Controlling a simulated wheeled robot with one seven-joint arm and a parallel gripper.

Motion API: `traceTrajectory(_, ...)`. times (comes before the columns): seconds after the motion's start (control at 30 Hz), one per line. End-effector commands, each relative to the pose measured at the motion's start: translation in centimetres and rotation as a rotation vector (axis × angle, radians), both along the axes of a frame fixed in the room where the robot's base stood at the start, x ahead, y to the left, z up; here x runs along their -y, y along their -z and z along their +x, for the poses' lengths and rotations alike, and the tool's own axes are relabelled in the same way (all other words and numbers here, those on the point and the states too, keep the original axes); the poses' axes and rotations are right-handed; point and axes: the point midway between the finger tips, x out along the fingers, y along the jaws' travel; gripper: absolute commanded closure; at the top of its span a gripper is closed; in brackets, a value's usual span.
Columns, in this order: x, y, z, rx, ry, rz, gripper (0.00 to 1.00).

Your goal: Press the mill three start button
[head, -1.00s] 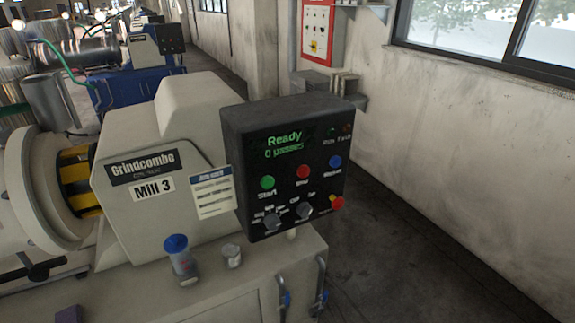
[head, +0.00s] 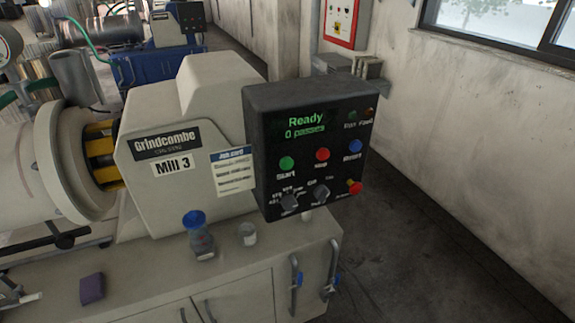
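The Mill 3 machine (head: 185,205) is a cream housing with a "Grindcombe" plate and a "Mill 3" label (head: 172,166). Its dark control box (head: 262,120) stands at the right end of the housing. The green start button (head: 286,163) is at the box's left, with "Start" written under it. A red stop button (head: 322,154) and a blue button (head: 355,146) sit to its right. The lit display (head: 304,125) reads "Ready" and "0 passes". My gripper is not in the head view.
A blue-capped jar (head: 200,240), a small pot (head: 248,234) and a purple block (head: 92,289) stand on the cabinet top below the housing. The floor to the right is clear up to the wall. A red wall panel (head: 340,22) hangs behind.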

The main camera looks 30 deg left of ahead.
Motion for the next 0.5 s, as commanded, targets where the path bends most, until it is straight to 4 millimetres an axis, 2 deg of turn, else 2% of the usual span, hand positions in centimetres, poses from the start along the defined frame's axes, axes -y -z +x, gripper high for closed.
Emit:
traceTrajectory(0.03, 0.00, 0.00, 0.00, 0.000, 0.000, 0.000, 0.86)
traceTrajectory(0.1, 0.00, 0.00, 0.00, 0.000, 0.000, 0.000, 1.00)
traceTrajectory(0.5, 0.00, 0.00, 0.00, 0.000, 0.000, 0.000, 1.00)
